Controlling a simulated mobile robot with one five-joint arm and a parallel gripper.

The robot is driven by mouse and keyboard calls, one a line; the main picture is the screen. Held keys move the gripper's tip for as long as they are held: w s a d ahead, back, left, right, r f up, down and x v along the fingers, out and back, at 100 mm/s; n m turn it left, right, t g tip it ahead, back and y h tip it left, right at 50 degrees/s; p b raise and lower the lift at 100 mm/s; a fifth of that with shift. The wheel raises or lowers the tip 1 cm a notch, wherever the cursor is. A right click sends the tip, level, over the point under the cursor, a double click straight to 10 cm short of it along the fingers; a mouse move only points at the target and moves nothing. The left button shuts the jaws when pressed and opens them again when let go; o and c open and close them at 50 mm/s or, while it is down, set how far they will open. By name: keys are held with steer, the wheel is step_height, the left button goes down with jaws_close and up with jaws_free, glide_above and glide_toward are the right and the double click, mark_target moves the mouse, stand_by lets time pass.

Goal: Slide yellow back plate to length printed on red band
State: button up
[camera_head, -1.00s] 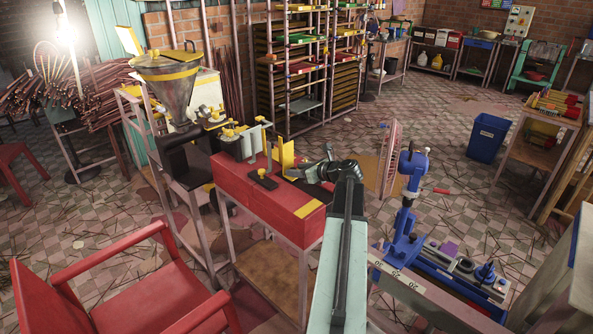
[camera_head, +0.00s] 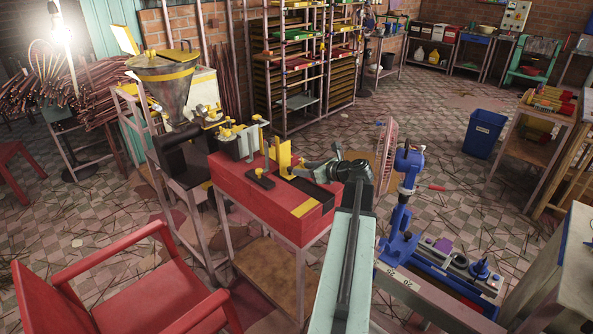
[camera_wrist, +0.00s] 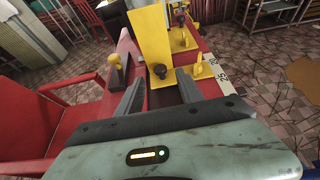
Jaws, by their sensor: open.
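The yellow back plate (camera_head: 284,158) stands upright on the red bench (camera_head: 243,190). I cannot tell whether the fingers touch the knob. In the head view my gripper (camera_head: 303,171) is just right of the plate. I cannot make out a red band's printed length.
A yellow knob (camera_wrist: 114,61) and a yellow pointer (camera_wrist: 200,66) stand near the fingers. A red chair (camera_head: 130,285) is at the lower left. A blue machine (camera_head: 405,200) stands to the right, and a blue bin (camera_head: 485,134) behind it on open floor.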

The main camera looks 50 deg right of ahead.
mark_target(291, 168)
steer(key=b+x, duration=0.2)
steer(key=x, duration=0.4)
steer(key=shift+w+f, duration=0.15)
steer(key=shift+w, duration=0.1)
jaws_close()
steer(key=shift+s, duration=0.1)
stand_by(0.9)
